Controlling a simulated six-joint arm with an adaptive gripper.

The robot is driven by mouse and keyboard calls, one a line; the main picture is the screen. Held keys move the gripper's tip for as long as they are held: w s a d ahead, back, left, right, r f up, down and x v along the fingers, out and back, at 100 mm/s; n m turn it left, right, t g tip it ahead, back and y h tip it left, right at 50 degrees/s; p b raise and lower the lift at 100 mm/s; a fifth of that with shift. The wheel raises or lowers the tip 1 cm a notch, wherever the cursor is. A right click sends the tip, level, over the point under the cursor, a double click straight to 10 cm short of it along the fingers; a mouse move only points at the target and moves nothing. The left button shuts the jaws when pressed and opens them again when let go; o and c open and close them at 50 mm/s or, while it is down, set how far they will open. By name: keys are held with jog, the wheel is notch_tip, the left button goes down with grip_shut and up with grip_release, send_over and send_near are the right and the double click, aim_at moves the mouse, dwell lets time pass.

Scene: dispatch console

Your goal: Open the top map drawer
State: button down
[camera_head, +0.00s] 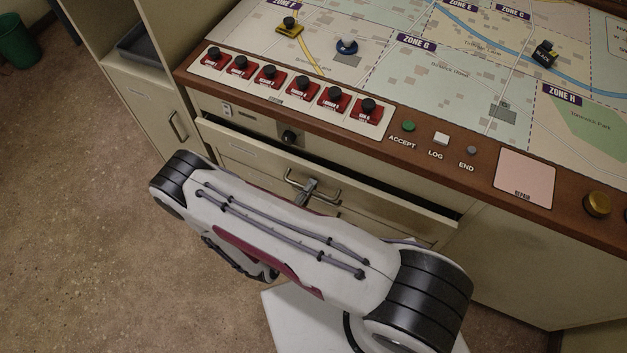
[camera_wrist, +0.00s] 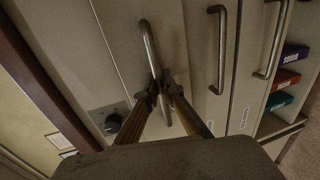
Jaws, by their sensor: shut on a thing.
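The top map drawer (camera_head: 395,205) is the cream front under the console's wooden edge. It stands partly out, with a dark gap along its top edge. Its metal bar handle (camera_head: 330,194) faces my arm, and it also shows in the wrist view (camera_wrist: 147,36). My gripper (camera_head: 308,190) is at the middle of this handle. In the wrist view my two fingers (camera_wrist: 159,88) are closed around the bar. My white arm hides much of the lower drawer fronts in the head view.
Above the drawer are a black knob (camera_head: 289,137), red stampers (camera_head: 301,88) and the map (camera_head: 410,75). Two lower handles (camera_wrist: 223,50) (camera_wrist: 280,40) lie beside the held one in the wrist view. A side cabinet (camera_head: 150,105) stands left.

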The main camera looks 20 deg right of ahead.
jog(key=f+v, duration=0.2)
jog(key=v, duration=0.8)
jog(key=f+v, duration=0.2)
jog(key=v, duration=0.9)
jog(key=shift+s+a+f, duration=0.2)
jog(key=shift+s+a, duration=0.2)
jog(key=shift+a, duration=0.05)
jog(key=c, duration=2.5)
grip_release()
jog(key=shift+s+a, duration=0.1)
jog(key=shift+v, duration=5.9)
